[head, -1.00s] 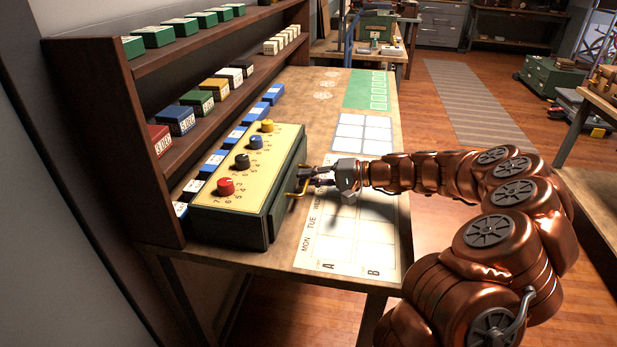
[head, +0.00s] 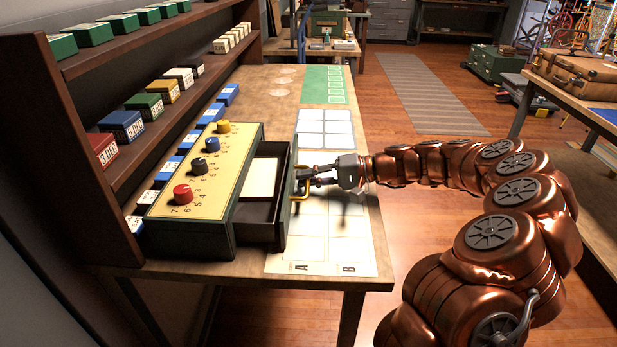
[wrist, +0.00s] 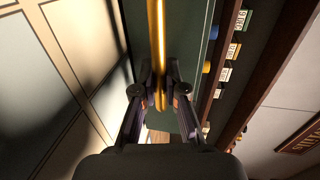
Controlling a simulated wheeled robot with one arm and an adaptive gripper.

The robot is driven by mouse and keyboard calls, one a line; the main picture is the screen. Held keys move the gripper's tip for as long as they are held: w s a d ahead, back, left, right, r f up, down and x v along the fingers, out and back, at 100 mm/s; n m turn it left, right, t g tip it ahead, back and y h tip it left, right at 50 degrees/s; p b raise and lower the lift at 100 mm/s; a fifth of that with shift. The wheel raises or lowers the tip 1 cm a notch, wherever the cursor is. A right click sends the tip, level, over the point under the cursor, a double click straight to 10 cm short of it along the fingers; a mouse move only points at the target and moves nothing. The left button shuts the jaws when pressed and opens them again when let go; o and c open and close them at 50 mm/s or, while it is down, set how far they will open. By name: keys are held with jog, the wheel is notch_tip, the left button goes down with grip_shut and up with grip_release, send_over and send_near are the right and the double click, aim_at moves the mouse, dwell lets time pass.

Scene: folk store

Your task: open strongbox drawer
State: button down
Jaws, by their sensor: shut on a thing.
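The strongbox (head: 186,237) stands on the table with a yellow top and a dark green body. Its drawer (head: 258,232) is pulled out to the right, and its inside shows, with a pale flat area toward the far end. My gripper (head: 305,181) is at the drawer's front, shut on the brass handle (head: 302,190). In the wrist view the handle (wrist: 157,45) runs as a golden bar between the two fingers (wrist: 159,92). The top bears a red knob (head: 183,194), a black knob, a blue knob and a yellow knob.
A wooden shelf (head: 128,172) with coloured boxes stands along the left. A marked sheet (head: 340,245) lies right of the drawer, with a white grid (head: 325,128) and a green mat (head: 322,85) farther back. Another table (head: 590,165) is at the right.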

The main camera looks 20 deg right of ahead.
jog(key=shift+d, duration=0.2)
jog(key=c, duration=1.2)
grip_release()
jog(key=v, duration=1.2)
jog(key=shift+s, duration=0.1)
